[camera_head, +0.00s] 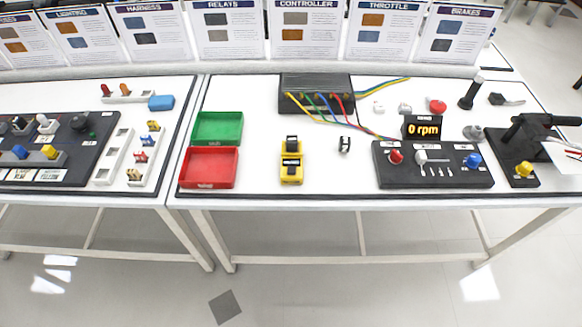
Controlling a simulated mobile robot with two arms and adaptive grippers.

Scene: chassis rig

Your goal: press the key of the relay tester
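A small yellow device (291,168) with black parts on its top stands on the white table, right of the red tray. It looks like the relay tester, but no label on it can be read. A black block (292,142) sits at its far end. Its key is too small to make out for certain. A small black and white part (344,145), perhaps a relay, stands apart to its right. Neither of my grippers is in view.
A green tray (218,115) and a red tray (236,168) stand left of the yellow device. A black controller box (316,83) with coloured wires lies behind it. A black panel (435,180) with knobs and a "0 rpm" display (422,128) stand right. Free table surrounds the device.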

